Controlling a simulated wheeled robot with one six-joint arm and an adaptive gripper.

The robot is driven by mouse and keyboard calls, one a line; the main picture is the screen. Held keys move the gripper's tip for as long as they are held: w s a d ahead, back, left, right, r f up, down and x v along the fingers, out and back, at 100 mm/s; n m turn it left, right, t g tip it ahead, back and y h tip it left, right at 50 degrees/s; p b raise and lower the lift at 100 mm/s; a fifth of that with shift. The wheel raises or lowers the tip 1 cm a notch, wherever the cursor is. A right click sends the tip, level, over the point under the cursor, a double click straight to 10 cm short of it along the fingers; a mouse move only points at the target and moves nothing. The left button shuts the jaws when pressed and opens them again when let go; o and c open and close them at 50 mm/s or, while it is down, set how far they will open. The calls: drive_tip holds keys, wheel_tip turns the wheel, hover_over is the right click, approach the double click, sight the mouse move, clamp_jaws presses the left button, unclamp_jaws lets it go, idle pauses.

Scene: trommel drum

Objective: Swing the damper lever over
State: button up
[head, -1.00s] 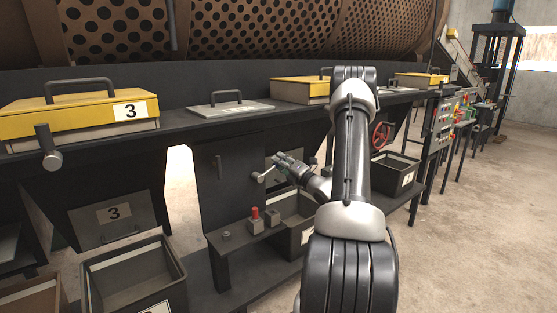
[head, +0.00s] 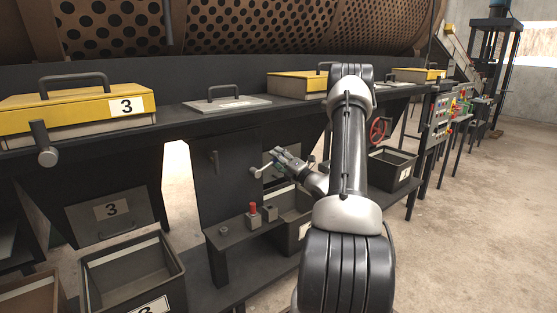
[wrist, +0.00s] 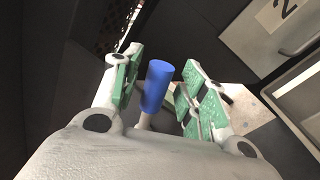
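The damper lever (head: 257,172) is a short pale metal arm on the dark cabinet front, beside the right edge of a dark door. Its blue cylindrical handle (wrist: 157,86) shows in the wrist view, standing between my two fingers. My gripper (head: 279,156) is at the lever's outer end in the head view. In the wrist view my gripper (wrist: 162,90) is open, with green pads on both sides of the handle. The left pads are close to the handle, and a gap shows on the right. Whether a pad touches it I cannot tell.
Open bins stand lower left (head: 130,275) and right (head: 392,168). A red handwheel (head: 379,130) is right of my arm. A plate numbered 2 (wrist: 283,12) shows in the wrist view.

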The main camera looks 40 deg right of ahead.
drive_tip(key=shift+s, duration=0.1)
drive_tip(key=s+d+f, duration=0.1)
drive_tip(key=s+f, duration=0.1)
drive_tip(key=s, duration=0.9)
drive_tip(key=shift+s, duration=0.3)
drive_tip(key=shift+f, duration=0.1)
